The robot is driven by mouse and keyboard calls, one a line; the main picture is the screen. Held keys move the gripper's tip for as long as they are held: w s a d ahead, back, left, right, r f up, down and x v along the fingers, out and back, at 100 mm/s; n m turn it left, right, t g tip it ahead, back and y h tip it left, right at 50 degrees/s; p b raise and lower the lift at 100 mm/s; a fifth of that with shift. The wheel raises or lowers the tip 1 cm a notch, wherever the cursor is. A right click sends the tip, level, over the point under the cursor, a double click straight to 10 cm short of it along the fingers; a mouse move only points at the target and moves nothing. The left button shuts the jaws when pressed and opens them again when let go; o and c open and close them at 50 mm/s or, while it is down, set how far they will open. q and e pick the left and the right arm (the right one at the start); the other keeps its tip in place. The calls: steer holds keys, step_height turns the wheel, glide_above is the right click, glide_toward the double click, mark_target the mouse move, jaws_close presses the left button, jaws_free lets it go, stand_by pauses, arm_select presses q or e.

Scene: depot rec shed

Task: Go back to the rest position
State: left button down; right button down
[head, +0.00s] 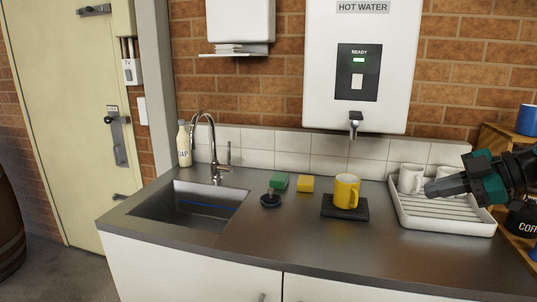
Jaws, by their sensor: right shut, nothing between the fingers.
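My right gripper (432,188) comes in from the right edge of the head view. Its grey fingers are shut with nothing between them. It hangs over the white drying rack (440,226) and in front of the white mugs (409,178) there, partly hiding one of them. My left gripper is not in view.
A yellow mug (346,192) stands on a dark mat (345,213) below the hot water unit (361,60). A green sponge (278,182), a yellow sponge (305,184) and a black plug-like item (270,200) lie by the sink (190,209). A wooden shelf (488,136) stands right. The front counter is clear.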

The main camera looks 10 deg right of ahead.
steer(key=s+a+f+m+t+h, duration=0.1)
steer(key=s+a+f+m+t, duration=0.3)
steer(key=f, duration=0.8)
steer(key=a+f+m+t+h, duration=0.1)
steer(key=a+f+m+t, duration=0.15)
steer(key=a+f, duration=0.65)
steer(key=s+a+f+m+g+h, duration=0.4)
steer(key=s+a+f+m, duration=0.2)
steer(key=s+a+f, duration=0.6)
steer(key=a+f, duration=0.3)
steer(key=shift+s+a+f, duration=0.15)
steer(key=shift+s+f, duration=0.2)
steer(key=shift+s, duration=0.05)
